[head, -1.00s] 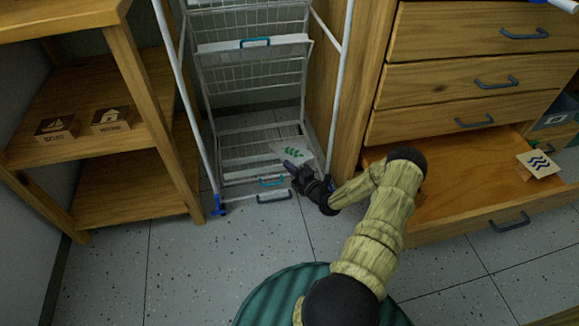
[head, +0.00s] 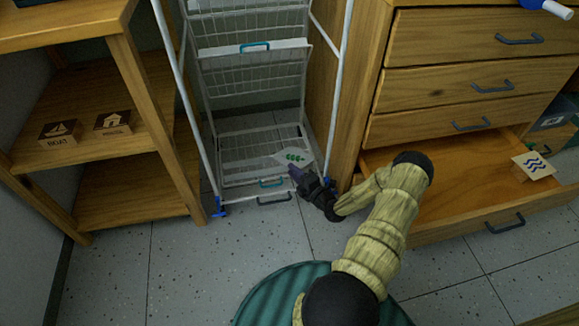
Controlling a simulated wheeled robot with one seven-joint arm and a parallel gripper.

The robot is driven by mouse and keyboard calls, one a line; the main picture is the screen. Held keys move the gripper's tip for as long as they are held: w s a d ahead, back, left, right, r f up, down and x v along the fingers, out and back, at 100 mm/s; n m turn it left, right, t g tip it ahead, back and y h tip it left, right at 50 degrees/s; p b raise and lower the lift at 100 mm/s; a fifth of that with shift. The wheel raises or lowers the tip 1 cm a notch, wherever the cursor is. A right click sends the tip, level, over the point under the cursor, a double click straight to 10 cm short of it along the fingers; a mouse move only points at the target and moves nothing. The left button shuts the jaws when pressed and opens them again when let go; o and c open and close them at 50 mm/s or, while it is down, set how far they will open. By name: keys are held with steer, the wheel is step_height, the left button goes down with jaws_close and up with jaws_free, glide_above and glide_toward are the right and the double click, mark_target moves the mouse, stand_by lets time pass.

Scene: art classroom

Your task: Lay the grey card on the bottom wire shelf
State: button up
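The pale grey card (head: 296,157) with a green leaf print lies low at the right side of the bottom wire shelf (head: 240,150), looking nearly flat. Whether its whole underside touches the wires is too small to tell. My gripper (head: 294,172) is at the card's near edge, by the shelf's front right corner. Its dark fingertips are very small here, and I cannot tell whether they still touch the card or are apart from it.
White rack posts (head: 340,95) flank the shelf. A wooden shelf unit (head: 140,195) with boat (head: 59,132) and house (head: 113,123) blocks stands left. At right, an open drawer (head: 440,195) bears a wave-print card (head: 533,166).

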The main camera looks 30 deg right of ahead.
steer(key=s+d+p, duration=0.1)
steer(key=s+p, duration=0.3)
steer(key=s, duration=0.5)
steer(key=shift+d, duration=0.35)
steer(key=s+a+r+n+g+y, duration=0.2)
steer(key=a+r+n+g+y, duration=0.2)
steer(key=a+r+n+g, duration=0.65)
steer(key=s+a+r+n+g+y, duration=0.4)
steer(key=a+n, duration=0.3)
steer(key=n, duration=0.9)
steer(key=s+a+r+n+h, duration=0.2)
steer(key=r+n+h, duration=0.3)
steer(key=r+n, duration=0.4)
steer(key=s+a+r+n+h, duration=0.2)
steer(key=s+r+n+h, duration=0.2)
steer(key=r+n, duration=0.5)
steer(key=n+h, duration=0.2)
steer(key=n, duration=0.5)
steer(key=shift+a+r, duration=0.2)
